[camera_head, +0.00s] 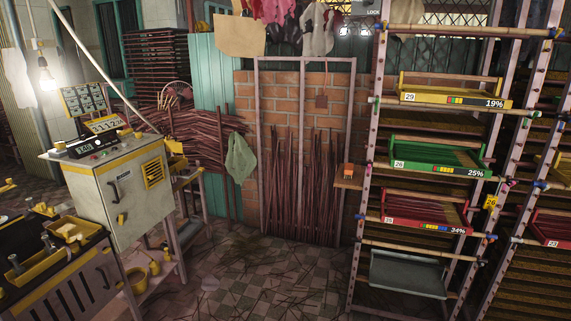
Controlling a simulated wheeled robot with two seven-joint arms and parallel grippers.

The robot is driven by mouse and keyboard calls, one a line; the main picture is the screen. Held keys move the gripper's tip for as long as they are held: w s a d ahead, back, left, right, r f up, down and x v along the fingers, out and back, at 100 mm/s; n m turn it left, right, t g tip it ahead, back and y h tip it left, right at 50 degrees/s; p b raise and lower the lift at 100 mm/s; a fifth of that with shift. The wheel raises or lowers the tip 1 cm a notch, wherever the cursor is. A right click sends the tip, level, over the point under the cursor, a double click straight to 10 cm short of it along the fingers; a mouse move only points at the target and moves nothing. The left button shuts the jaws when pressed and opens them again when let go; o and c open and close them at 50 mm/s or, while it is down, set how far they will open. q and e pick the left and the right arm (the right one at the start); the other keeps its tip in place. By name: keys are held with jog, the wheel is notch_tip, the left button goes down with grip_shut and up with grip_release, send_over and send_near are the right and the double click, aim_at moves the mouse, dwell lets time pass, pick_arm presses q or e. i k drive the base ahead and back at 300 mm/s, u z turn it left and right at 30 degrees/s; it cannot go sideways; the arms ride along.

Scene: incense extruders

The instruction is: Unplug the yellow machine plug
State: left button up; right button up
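A grey-beige machine cabinet (128,196) with yellow trim stands at the left. A control box (92,145) with a small display and buttons sits on top of it. The cabinet front has a dark handle, a yellow vent grille (153,173) and a small yellow fitting (121,219) low on the left. I cannot tell whether this fitting is the plug. A second grey and yellow machine (62,284) is partly in view at the lower left. No plug or cord is clearly recognisable. Neither of my grippers is in view.
A tall rack (366,165) with yellow, green and red trays stands at the right. Incense stick bundles (300,190) lean on a brick wall at the back. Yellow containers (138,281) sit on a low shelf by the cabinet. The tiled floor (250,275) in the middle is open, with some debris.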

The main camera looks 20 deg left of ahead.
aim_at(61, 145)
jog(key=u, duration=0.3)
jog(key=i, duration=2)
jog(key=u, duration=1.1)
jog(key=i, duration=1.55)
jog(key=u, duration=1.9)
jog(key=i, duration=0.55)
jog(key=u, duration=0.45)
